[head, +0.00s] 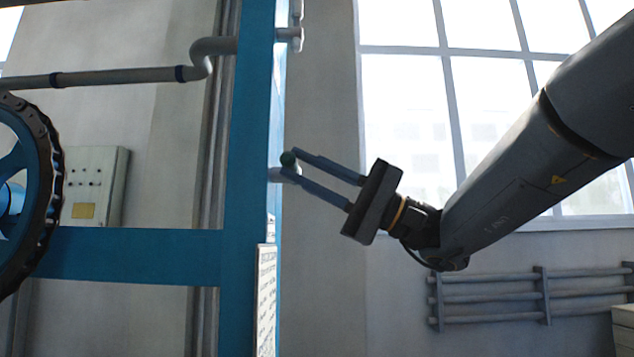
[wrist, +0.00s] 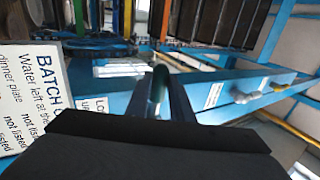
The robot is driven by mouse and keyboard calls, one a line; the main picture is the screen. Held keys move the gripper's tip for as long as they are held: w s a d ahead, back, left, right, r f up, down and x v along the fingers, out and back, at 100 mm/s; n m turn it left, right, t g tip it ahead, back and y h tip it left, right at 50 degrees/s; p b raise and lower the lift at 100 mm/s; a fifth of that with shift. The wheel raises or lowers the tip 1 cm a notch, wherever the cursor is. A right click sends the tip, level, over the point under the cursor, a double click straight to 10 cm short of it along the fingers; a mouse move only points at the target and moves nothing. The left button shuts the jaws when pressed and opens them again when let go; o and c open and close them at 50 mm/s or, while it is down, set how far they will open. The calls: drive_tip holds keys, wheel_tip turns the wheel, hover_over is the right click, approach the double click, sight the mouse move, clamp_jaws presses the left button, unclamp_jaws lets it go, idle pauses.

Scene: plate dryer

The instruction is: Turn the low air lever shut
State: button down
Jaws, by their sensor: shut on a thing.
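The low air lever shows as a dark green end (head: 288,159) by a pale fitting (head: 277,175) on the right side of the blue post. My gripper (head: 291,163) reaches in from the right with its fingers around that green end, shut on it. In the wrist view the green lever (wrist: 157,90) stands between my two fingers (wrist: 162,84). Fingers hide part of the lever, so its exact angle is hard to tell.
A blue post (head: 248,140) and crossbeam (head: 130,252) frame the machine. Another pale fitting (head: 292,36) sits higher on the post. A white text board (head: 266,300) hangs below the lever; it is large at left in the wrist view (wrist: 32,95).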

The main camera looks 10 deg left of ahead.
drive_tip(key=shift+f+n, duration=0.15)
drive_tip(key=shift+n, duration=0.15)
drive_tip(key=c, duration=1.6)
unclamp_jaws()
drive_tip(key=shift+o, duration=0.2)
drive_tip(key=v, duration=0.7)
drive_tip(key=shift+w+d+f, duration=0.15)
drive_tip(key=shift+d+f, duration=0.05)
drive_tip(key=shift+d, duration=0.15)
